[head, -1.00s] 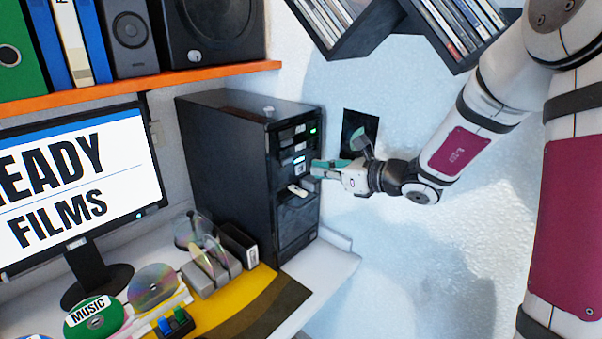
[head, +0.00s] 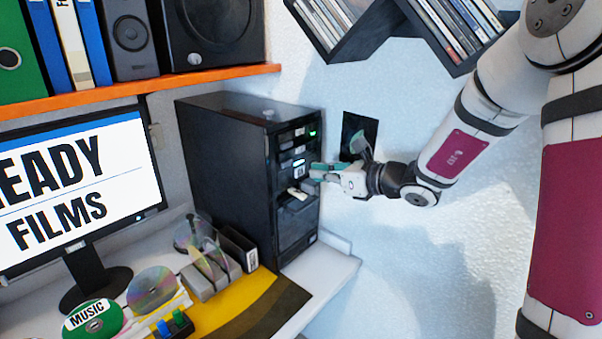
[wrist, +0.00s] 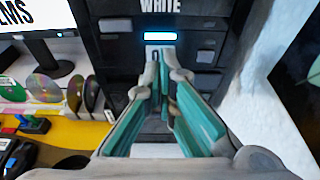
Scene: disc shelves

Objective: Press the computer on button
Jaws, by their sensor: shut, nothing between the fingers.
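The computer is a black tower (head: 222,150) standing on the desk, its front facing right in the head view. In the wrist view its front panel (wrist: 112,48) fills the upper middle, with the word WHITE, a lit blue-white bar (wrist: 160,36) and a pale marked square (wrist: 153,52) below it. My gripper (head: 316,172) has teal finger pads and is at the tower's front, near the lit bar. In the wrist view my gripper (wrist: 164,60) is shut and empty, its tips just below the bar and over part of the square. I cannot tell whether they touch the panel.
A white stick (head: 298,192) juts from the tower front below my fingers. Wall shelves (head: 335,35) of cases hang above. The right wall side is open.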

